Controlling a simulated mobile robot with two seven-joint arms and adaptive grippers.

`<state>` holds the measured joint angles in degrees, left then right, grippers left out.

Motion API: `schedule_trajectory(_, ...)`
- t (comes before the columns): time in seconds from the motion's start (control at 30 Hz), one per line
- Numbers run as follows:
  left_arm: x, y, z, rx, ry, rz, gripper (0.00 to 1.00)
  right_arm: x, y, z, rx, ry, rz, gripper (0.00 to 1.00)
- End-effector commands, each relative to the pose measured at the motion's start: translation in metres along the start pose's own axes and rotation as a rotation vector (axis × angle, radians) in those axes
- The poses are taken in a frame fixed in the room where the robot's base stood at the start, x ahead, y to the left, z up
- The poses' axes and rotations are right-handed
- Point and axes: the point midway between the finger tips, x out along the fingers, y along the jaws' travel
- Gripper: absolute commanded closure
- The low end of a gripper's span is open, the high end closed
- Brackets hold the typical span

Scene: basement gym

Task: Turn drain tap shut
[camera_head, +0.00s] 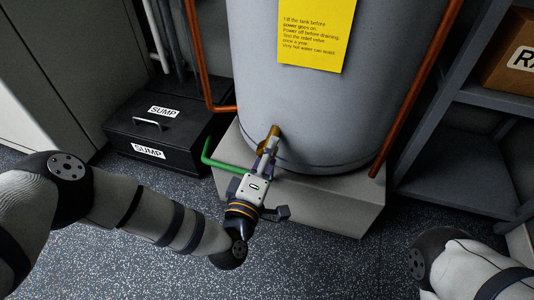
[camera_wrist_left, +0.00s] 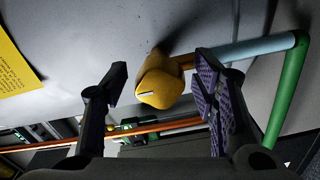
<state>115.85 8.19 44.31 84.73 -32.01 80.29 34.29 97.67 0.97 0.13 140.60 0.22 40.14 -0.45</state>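The drain tap (camera_head: 274,131) is a small brass fitting low on the front of the grey tank (camera_head: 320,110). In the left wrist view its rounded brass knob (camera_wrist_left: 160,82), with a pale mark on its face, sits between my fingers. My left gripper (camera_head: 267,150) is at the tap, fingers pointing towards the tank. In the left wrist view the gripper (camera_wrist_left: 162,80) is open, with one finger on each side of the knob and gaps visible. The right finger is near the pale-blue pipe piece (camera_wrist_left: 250,49). My right gripper is out of view.
A green hose (camera_head: 207,153) bends beside my gripper. The tank stands on a grey plinth (camera_head: 335,212). Copper pipes (camera_head: 194,60) run along both sides. A black sump box (camera_head: 165,130) is at left, metal shelving (camera_head: 455,165) at right. A yellow notice (camera_head: 318,30) hangs above.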

Motion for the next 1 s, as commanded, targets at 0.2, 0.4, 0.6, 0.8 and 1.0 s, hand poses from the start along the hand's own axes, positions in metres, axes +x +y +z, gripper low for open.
schedule_trajectory(0.2,0.001,0.0,-0.001,0.002,0.003,0.001,0.43,0.0,0.0,0.0,0.0,0.0,0.0,0.62)
schedule_trajectory(0.4,-0.022,-0.001,-0.001,0.0,0.002,-0.002,0.43,0.0,0.0,0.0,0.0,0.0,0.0,0.62)
schedule_trajectory(0.6,-0.077,-0.001,-0.001,0.0,0.0,-0.004,0.43,0.0,0.0,0.0,0.0,0.0,0.0,0.62)
schedule_trajectory(0.8,-0.113,0.0,0.0,0.001,0.001,-0.001,0.43,0.0,0.0,0.0,0.0,0.0,0.0,0.62)
schedule_trajectory(1.0,-0.12,0.0,-0.001,0.001,0.002,0.001,0.43,0.0,0.0,0.0,0.0,0.0,0.0,0.62)
